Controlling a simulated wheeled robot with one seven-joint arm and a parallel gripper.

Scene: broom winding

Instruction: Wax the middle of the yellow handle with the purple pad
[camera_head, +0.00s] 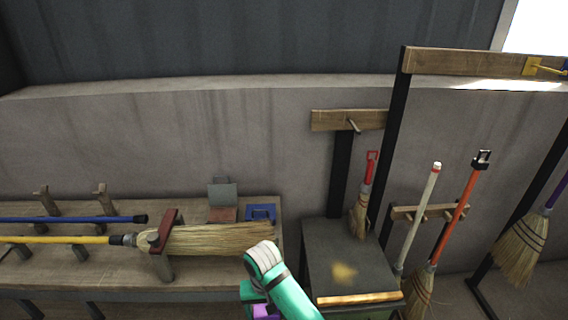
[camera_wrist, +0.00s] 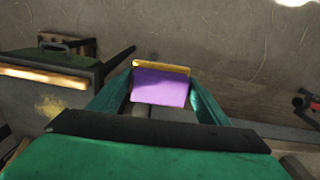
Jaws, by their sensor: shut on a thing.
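The yellow handle (camera_head: 70,239) lies level across the bench at the left, with its broom head of straw (camera_head: 205,239) toward the right and a dark red clamp piece (camera_head: 163,232) over the joint. The purple pad (camera_wrist: 160,88) is between my gripper's fingers (camera_wrist: 155,100) in the wrist view, with a yellow strip along its top edge. My gripper is shut on the pad. In the head view, a bit of the purple pad (camera_head: 264,311) shows at the bottom edge beside my green arm. The pad is right of the broom head, apart from the yellow handle.
A blue handle (camera_head: 70,219) lies on posts behind the yellow one. A blue tray (camera_head: 261,213) and a grey open box (camera_head: 223,200) sit at the bench's back. A dark box (camera_head: 345,265) stands right of the bench, with several brooms beyond it.

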